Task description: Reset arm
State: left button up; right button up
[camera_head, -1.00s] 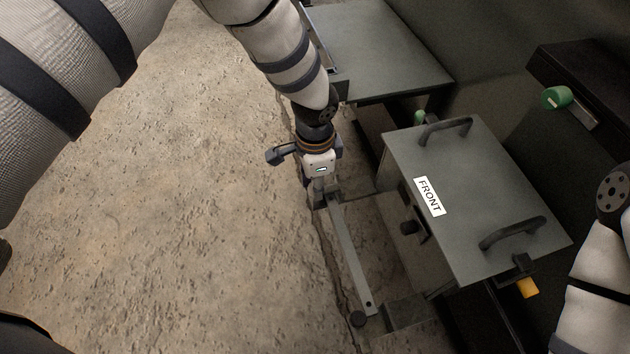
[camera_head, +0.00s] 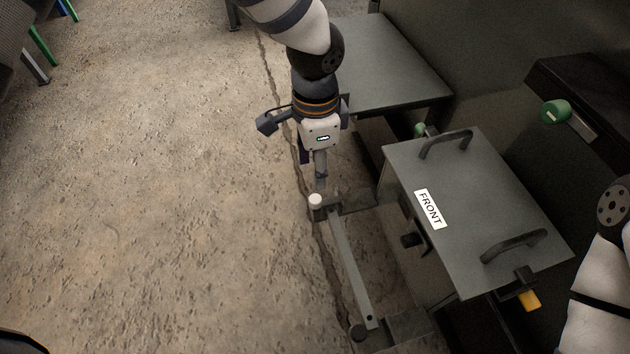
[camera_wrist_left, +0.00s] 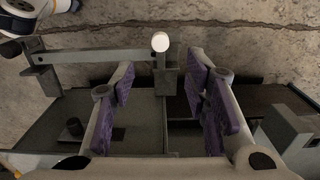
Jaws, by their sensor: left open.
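My left gripper (camera_head: 320,172) points down just above the upper end of a long flat metal bar (camera_head: 350,265) beside the grey enclosure. In the left wrist view its purple-padded fingers (camera_wrist_left: 165,100) stand apart with nothing between them. A white round knob (camera_head: 315,201) sits at the bar's upper end and also shows beyond the fingertips in the left wrist view (camera_wrist_left: 160,41). It is clear of the fingers. My right arm shows at the right edge of the head view, but its gripper is out of view.
The enclosure lid (camera_head: 480,205) has a FRONT label (camera_head: 430,209) and two dark handles. A grey table (camera_head: 390,65) stands behind it. A green knob (camera_head: 555,112) and a yellow piece (camera_head: 529,300) are to the right.

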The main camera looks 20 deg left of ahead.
pick_arm(q)
jog(key=shift+r, duration=0.7)
